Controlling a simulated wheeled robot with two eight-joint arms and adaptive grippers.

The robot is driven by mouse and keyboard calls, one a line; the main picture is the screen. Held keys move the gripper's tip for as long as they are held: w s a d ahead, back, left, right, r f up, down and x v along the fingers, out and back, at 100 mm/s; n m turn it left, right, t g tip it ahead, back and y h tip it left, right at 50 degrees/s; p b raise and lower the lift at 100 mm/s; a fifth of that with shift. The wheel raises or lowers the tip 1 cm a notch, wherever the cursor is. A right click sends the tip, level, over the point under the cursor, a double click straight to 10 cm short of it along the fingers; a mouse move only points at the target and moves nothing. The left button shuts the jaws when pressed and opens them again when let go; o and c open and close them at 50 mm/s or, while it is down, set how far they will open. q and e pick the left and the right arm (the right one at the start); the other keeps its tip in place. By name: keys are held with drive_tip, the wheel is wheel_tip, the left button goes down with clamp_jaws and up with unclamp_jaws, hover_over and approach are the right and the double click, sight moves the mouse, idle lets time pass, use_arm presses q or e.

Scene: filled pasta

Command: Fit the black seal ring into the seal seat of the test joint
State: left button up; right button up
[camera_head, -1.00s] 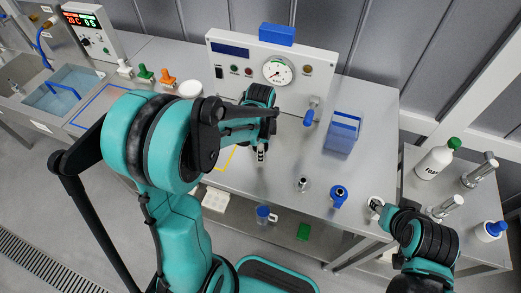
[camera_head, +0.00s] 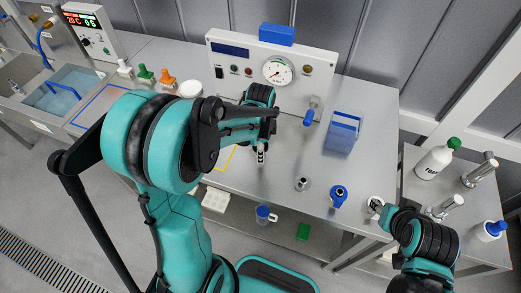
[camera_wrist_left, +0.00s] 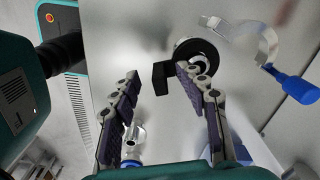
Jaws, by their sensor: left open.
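In the left wrist view a black ring-shaped part (camera_wrist_left: 213,52) surrounds a bright metal centre, just beyond the right fingertip. I cannot tell whether it is the seal ring or part of the test joint. A black block (camera_wrist_left: 159,80) shows between the fingertips. My left gripper (camera_wrist_left: 158,71) is open, its purple-padded fingers apart; I see no clear contact with the block. In the head view my left gripper (camera_head: 261,153) is over the bench in front of the gauge panel, mostly hidden by its arm. My right gripper (camera_head: 375,206) is at the bench's right edge; its fingers are unclear.
A gauge panel (camera_head: 239,60) stands at the back, with a blue-handled clamp (camera_head: 309,115) in front. A blue holder (camera_head: 342,132), a small metal fitting (camera_head: 303,184) and a blue-topped part (camera_head: 339,194) stand on the bench. A white bottle (camera_head: 433,162) is on the right side table.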

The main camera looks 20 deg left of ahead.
use_arm(q)
drive_tip(key=shift+r+p, duration=2.7)
drive_tip(key=shift+r, duration=0.85)
wheel_tip(320, 180, up, 12)
drive_tip(key=s+d+f+n+t+b, duration=0.3)
drive_tip(key=s+f+n+t+b, duration=0.4)
drive_tip(key=s+f+n, duration=0.3)
drive_tip(key=s+n+b, duration=0.1)
drive_tip(key=n, duration=0.2)
drive_tip(key=shift+s, duration=0.15)
